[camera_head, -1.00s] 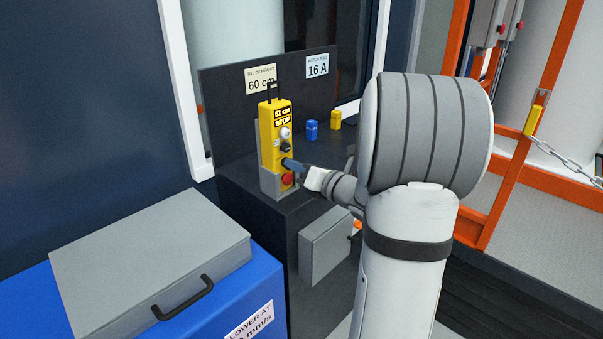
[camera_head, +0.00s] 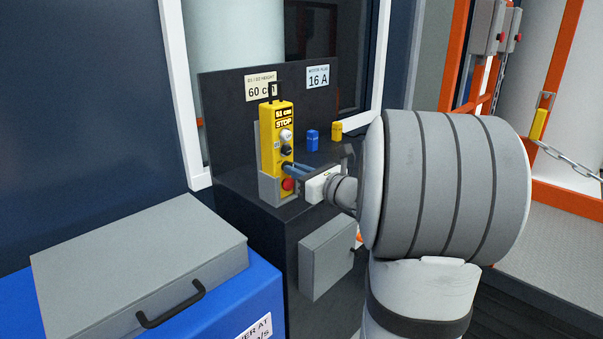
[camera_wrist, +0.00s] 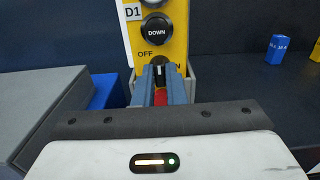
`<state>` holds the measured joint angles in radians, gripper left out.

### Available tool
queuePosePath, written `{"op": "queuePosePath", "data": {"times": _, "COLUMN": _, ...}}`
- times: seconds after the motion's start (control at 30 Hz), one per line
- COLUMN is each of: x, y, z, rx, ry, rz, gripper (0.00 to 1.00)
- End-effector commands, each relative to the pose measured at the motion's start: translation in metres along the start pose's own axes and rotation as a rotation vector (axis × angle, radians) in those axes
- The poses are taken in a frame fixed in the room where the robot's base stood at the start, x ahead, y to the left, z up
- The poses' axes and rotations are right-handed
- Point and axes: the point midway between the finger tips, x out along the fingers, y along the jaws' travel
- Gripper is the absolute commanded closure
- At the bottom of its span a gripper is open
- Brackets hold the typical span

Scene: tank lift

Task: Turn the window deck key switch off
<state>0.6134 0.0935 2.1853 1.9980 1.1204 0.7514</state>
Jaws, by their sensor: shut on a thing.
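The yellow control pendant (camera_head: 276,135) stands upright in a grey holder on the dark deck in the head view. Its display reads 51 cm and STOP. In the wrist view the pendant (camera_wrist: 170,50) shows the DOWN button and, below it, the key switch (camera_wrist: 159,72) between the OFF label and a partly covered ON label. My gripper (camera_wrist: 162,86) is shut on the key switch, its two blue-grey fingers on either side of it. The gripper (camera_head: 290,168) reaches the pendant's lower face from the right in the head view. The fingers hide part of the switch and the red button below.
A blue block (camera_head: 312,140) and a yellow block (camera_head: 336,131) stand on the deck right of the pendant. Signs reading 60 cm (camera_head: 261,87) and 16 A (camera_head: 318,76) are on the panel behind. A grey lidded case (camera_head: 140,265) is at front left.

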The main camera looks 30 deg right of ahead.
Motion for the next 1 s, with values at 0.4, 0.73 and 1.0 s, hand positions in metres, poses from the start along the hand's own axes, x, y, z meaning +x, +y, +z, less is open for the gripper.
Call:
{"op": "queuePosePath", "data": {"times": 0.4, "x": 0.0, "y": -0.001, "z": -0.005, "rx": 0.001, "ry": 0.01, "rz": -0.004, "gripper": 0.87}}
{"op": "queuePosePath", "data": {"times": 0.73, "x": 0.0, "y": 0.0, "z": -0.001, "rx": -0.002, "ry": 0.003, "rz": -0.001, "gripper": 0.8}}
{"op": "queuePosePath", "data": {"times": 1.0, "x": -0.018, "y": -0.001, "z": 0.001, "rx": -0.003, "ry": 0.002, "rz": -0.004, "gripper": 0.8}}
